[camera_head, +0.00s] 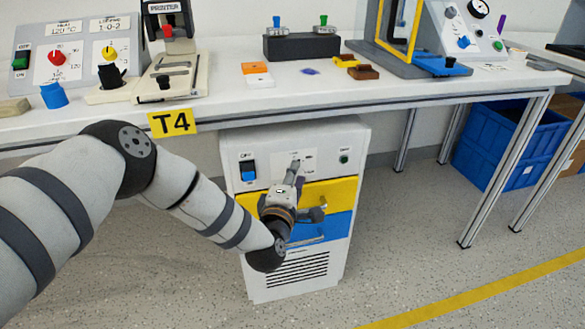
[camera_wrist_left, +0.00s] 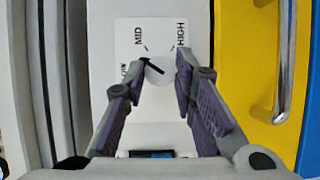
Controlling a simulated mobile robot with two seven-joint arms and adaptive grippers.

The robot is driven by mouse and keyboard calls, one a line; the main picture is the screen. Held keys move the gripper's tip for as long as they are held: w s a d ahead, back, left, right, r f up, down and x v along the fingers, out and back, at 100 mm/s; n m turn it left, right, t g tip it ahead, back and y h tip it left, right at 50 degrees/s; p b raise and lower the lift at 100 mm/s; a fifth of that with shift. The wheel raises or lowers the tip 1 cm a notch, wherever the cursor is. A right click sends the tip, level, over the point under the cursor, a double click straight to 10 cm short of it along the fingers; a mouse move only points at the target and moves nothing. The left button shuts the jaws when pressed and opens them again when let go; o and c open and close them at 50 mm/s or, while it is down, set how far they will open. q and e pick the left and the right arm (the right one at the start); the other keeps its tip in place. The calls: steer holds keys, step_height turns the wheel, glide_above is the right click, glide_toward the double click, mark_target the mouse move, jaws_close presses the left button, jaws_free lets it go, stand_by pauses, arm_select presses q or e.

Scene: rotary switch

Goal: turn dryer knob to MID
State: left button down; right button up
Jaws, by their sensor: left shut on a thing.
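The white dryer (camera_head: 352,150) stands under the table, with its control panel at the top front. My left gripper (camera_head: 297,170) reaches that panel and covers the knob in the head view. In the left wrist view the pale round knob (camera_wrist_left: 157,74) with a black pointer sits on a white dial plate (camera_wrist_left: 158,30) marked LOW, MID and HIGH. The left gripper's fingers (camera_wrist_left: 161,72) are shut on the knob from both sides. The pointer's outer end points up-left, between LOW and MID, nearer the MID mark. My right gripper is not in view.
Left of the knob on the dryer is a blue rocker switch (camera_head: 248,170); right is a green button (camera_head: 344,159). Below are yellow (camera_head: 335,190) and blue drawers with handles; the yellow drawer's handle (camera_wrist_left: 286,70) is close to the gripper. The tabletop (camera_head: 230,100) overhangs above.

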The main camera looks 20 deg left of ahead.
arm_select(q)
steer(key=shift+r+m+g+p, duration=0.15)
steer(key=shift+m+g+p, duration=0.35)
steer(key=shift+m+p, duration=0.45)
steer(key=shift+r+m+g+p, duration=0.15)
steer(key=shift+m+g+p, duration=0.35)
steer(key=shift+m+p, duration=0.4)
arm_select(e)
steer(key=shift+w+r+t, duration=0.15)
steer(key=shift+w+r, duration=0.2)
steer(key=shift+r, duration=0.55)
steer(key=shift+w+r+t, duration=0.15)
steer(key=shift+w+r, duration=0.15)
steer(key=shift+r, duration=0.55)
arm_select(q)
steer(key=shift+f+y, duration=0.1)
steer(key=shift+y, duration=0.3)
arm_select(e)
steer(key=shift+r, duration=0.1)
arm_select(q)
steer(key=c, duration=1.3)
jaws_free()
steer(key=v, duration=1.2)
